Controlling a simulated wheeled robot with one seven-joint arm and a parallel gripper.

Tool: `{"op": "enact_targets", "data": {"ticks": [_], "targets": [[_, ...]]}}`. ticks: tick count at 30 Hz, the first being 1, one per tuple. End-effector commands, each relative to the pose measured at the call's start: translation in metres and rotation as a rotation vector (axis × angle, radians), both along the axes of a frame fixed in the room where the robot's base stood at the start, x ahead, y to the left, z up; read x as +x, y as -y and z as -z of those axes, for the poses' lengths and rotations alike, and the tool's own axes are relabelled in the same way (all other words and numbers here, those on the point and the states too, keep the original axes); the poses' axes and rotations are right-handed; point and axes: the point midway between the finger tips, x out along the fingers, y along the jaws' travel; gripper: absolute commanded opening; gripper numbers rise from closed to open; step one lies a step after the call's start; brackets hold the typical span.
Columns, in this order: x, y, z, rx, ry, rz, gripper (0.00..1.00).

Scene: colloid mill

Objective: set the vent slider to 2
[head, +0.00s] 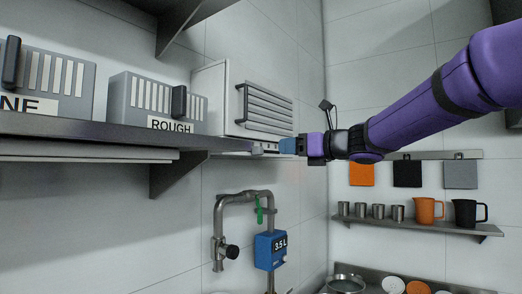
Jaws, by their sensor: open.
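A pale vent box (222,90) with a louvred front (265,110) is on the wall at the picture's middle. A dark upright piece shows at the left edge of the louvres; I cannot tell whether it is the slider. No scale or number is readable on the vent. My gripper (284,147) is at the vent's lower right edge, its blue fingertips pointing left. A small grey part (259,148) under the vent is just left of the fingertips; I cannot tell whether they touch. The gap between the fingers is too small to see.
A shelf (100,131) at left holds grey boxes, one labelled ROUGH (126,98). Below are a pipe with a green lever (260,210) and a blue 3.5 L meter (270,250). A right-hand shelf (420,227) holds metal cups, an orange jug (426,210) and a black jug (466,213).

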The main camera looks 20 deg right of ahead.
Motion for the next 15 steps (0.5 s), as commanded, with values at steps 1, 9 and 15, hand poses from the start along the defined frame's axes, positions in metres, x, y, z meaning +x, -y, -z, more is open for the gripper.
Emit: {"op": "enact_targets", "data": {"ticks": [1, 9, 15], "targets": [[0.006, -0.004, 0.001, -0.001, -0.002, -0.002, 0.51], [0.044, -0.033, 0.001, -0.004, -0.001, -0.004, 0.51], [0.067, -0.049, 0.001, -0.004, -0.001, -0.003, 0.51]]}}
